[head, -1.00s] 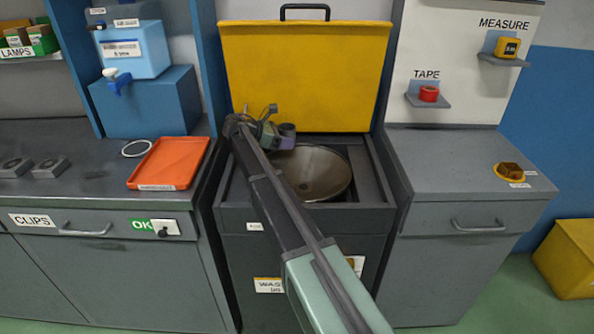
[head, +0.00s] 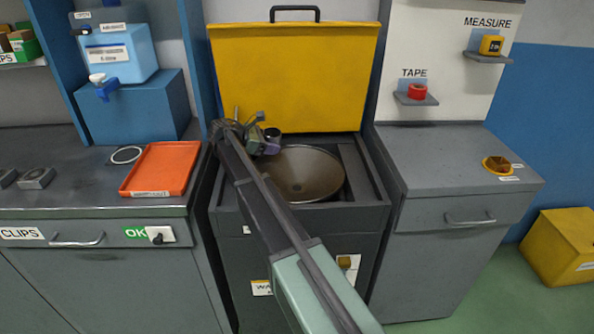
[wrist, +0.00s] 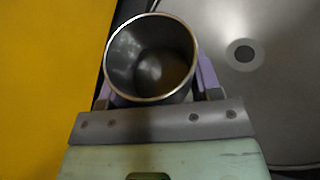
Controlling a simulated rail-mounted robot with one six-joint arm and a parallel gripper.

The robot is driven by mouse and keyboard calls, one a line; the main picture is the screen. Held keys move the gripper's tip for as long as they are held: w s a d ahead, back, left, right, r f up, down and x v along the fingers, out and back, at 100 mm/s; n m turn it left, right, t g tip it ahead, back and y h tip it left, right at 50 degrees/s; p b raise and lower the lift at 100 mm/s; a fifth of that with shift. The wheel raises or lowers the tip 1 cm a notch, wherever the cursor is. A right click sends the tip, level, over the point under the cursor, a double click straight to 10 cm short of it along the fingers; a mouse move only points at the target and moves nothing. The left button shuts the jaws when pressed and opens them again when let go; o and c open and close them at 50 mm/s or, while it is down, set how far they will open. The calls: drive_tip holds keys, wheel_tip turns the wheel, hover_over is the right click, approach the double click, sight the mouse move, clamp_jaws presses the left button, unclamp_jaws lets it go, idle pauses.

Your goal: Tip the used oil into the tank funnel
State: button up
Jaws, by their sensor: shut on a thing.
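My gripper (head: 264,144) is shut on a small metal cup (head: 272,134). In the head view it is at the back left edge of the funnel (head: 318,178), near the raised yellow lid. In the wrist view the cup (wrist: 118,60) sits between the purple fingers with its round mouth facing the camera. Its inside is dark with a brownish tint low on the wall; I cannot tell how much oil is in it. The wide grey funnel (wrist: 280,110) lies to the right of the cup, with its dark drain hole visible.
The yellow lid (head: 295,80) stands open behind the funnel. An orange tray (head: 160,170) lies on the left counter beside a ring (head: 127,155). A blue container with a tap (head: 125,55) stands behind. The right counter (head: 440,165) is mostly clear, with a yellow-rimmed holder (head: 497,166).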

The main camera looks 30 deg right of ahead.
drive_tip(key=s+f+m+t, duration=0.1)
drive_tip(key=s+m+t+y, duration=0.1)
drive_tip(key=s+d+f+m+t+b, duration=0.1)
drive_tip(key=shift+s+f+y, duration=0.3)
drive_tip(key=shift+s, duration=0.1)
drive_tip(key=shift+s+f+m+t+b, duration=0.1)
drive_tip(key=shift+f+m+t+b, duration=0.25)
drive_tip(key=shift+m+t, duration=0.3)
drive_tip(key=shift+r+m+t+y+p, duration=0.25)
drive_tip(key=shift+t+y+p, duration=0.05)
drive_tip(key=shift+t, duration=0.15)
drive_tip(key=shift+d+r+m+t+p, duration=0.1)
drive_tip(key=shift+r+m+t+p, duration=0.2)
drive_tip(key=shift+r+m+t, duration=0.25)
drive_tip(key=shift+s+r+m+t, duration=0.1)
drive_tip(key=shift+r+m+t, duration=0.05)
drive_tip(key=shift+m+t, duration=0.25)
drive_tip(key=shift+r+t, duration=0.25)
drive_tip(key=shift+t, duration=0.1)
drive_tip(key=shift+s+d+r+m+t, duration=0.15)
drive_tip(key=shift+s+m+t, duration=0.05)
drive_tip(key=shift+s+m, duration=0.2)
drive_tip(key=shift+s+d+r+m+t, duration=0.15)
drive_tip(key=shift+s+m+t, duration=0.1)
drive_tip(key=shift+s, duration=0.2)
idle(0.5)
drive_tip(key=shift+s+r+t, duration=0.15)
drive_tip(key=shift+t, duration=0.1)
